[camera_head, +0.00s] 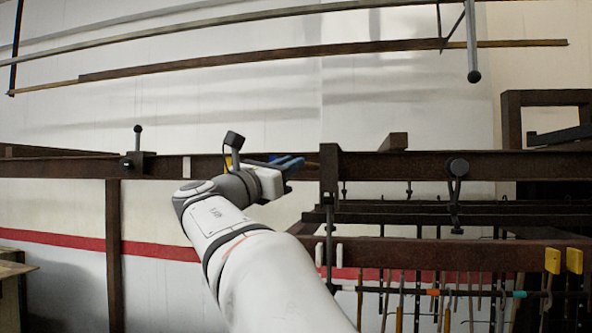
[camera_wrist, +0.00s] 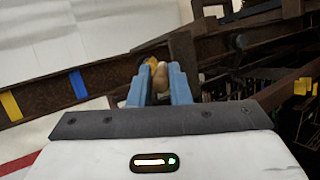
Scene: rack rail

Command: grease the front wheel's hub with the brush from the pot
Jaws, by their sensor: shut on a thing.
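My gripper (camera_head: 290,163) has blue fingers and is at the dark rusty rail, left of an upright post. The fingers also show in the wrist view (camera_wrist: 161,82), closed on a rounded tan piece, the brush (camera_wrist: 161,77) as far as I can tell. Most of it is hidden between the fingers, and its bristles cannot be made out. I cannot pick out the pot, the front wheel or its hub for certain in either view.
The rusty rail (camera_head: 75,167) runs across the view, with a dark knobbed clamp (camera_head: 138,160) at left and a round-headed fitting (camera_head: 457,168) at right. Several thin tools (camera_head: 447,300) hang below the lower beam (camera_head: 460,256) with yellow blocks.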

